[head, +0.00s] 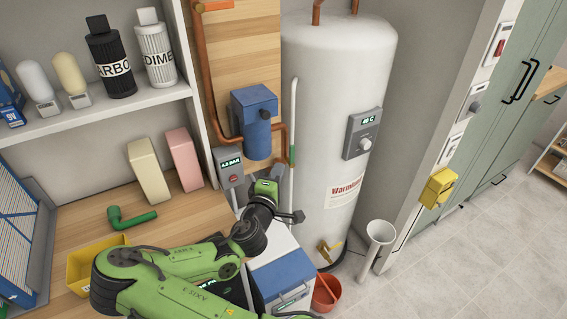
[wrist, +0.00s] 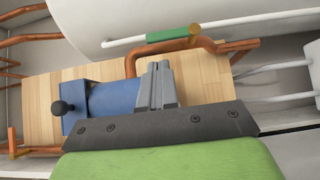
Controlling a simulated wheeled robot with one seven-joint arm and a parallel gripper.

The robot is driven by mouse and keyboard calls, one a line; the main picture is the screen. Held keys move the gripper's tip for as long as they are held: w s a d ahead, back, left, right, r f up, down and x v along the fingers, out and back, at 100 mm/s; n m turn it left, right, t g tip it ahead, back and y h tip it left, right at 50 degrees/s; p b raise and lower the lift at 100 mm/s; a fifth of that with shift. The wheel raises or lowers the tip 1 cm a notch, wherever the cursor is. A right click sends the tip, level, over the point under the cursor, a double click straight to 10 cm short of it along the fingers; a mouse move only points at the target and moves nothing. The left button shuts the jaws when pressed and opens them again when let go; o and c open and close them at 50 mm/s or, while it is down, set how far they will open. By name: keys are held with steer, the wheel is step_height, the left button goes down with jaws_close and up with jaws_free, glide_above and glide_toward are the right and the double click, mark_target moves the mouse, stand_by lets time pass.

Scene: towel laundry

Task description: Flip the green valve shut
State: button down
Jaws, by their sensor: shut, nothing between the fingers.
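A green piece (head: 292,155) sits on the thin white upright pipe beside the water heater. It looks like the green valve, though its handle position cannot be told. In the wrist view the green piece (wrist: 173,35) lies along the white pipe, with a copper-coloured end, beyond my fingers. My gripper (head: 265,187) is below and left of it in the head view, its fingertips not clearly visible there. In the wrist view my gripper (wrist: 158,72) has its grey fingers together and empty, apart from the green piece, in front of the blue filter housing (wrist: 110,100).
The white water heater (head: 335,110) stands just right of the pipe. The blue filter housing (head: 256,122) and copper pipes (head: 204,75) are close on the left. A grey gauge box (head: 230,168) is near my gripper.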

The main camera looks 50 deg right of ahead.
mark_target(292, 156)
steer(key=x, duration=0.4)
steer(key=p+x, duration=0.1)
steer(key=x, duration=0.1)
steer(key=shift+w+d+r, duration=0.1)
steer(key=shift+r, duration=0.15)
steer(key=shift+w+r+p, duration=0.1)
steer(key=shift+r+p, duration=0.05)
steer(key=shift+p, duration=0.35)
